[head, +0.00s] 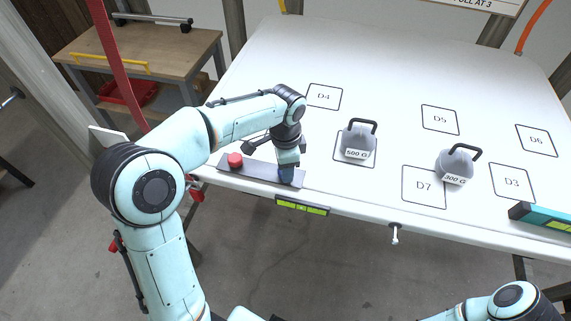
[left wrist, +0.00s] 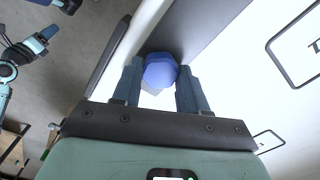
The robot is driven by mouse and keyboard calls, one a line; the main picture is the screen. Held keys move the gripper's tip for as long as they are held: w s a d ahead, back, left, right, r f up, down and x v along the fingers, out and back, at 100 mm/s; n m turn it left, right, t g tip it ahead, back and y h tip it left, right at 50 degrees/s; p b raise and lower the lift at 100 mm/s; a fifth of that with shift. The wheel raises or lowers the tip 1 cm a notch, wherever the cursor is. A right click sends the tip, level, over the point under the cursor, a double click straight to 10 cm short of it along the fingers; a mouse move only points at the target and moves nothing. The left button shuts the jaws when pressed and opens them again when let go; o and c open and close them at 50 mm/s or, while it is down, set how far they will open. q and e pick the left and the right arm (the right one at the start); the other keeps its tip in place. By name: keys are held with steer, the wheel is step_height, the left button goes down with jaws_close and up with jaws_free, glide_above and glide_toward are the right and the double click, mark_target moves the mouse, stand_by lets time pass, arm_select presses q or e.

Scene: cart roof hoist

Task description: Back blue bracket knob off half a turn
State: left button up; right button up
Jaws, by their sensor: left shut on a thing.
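The blue knob (head: 286,177) sits on the right end of a grey bracket plate (head: 258,172) at the table's front edge. My left gripper (head: 288,165) comes down over it from above. In the left wrist view the blue knob (left wrist: 159,70) stands between the two fingers of my left gripper (left wrist: 158,88), which are shut on it. Its faceted top faces the camera. Whether the knob has turned cannot be told. Part of my right arm shows at the lower right of the head view, its gripper out of frame there; its small far end in the left wrist view is unclear.
A red knob (head: 235,160) stands on the plate's left end. A grey 500 G weight (head: 358,141) and a 300 G weight (head: 455,165) stand on the white table (head: 385,65).

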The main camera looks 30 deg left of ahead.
arm_select(q)
steer(key=n, duration=0.3)
steer(key=shift+n, duration=0.4)
steer(key=n, duration=0.4)
steer(key=shift+f+n, duration=0.1)
steer(key=shift+n, duration=0.2)
steer(key=n, duration=1.2)
steer(key=shift+s+f+n, duration=0.1)
steer(key=shift+n, duration=0.2)
steer(key=n, duration=0.3)
steer(key=shift+n, duration=0.3)
steer(key=n, duration=0.4)
steer(key=shift+b, duration=0.3)
steer(key=shift+n, duration=1.8)
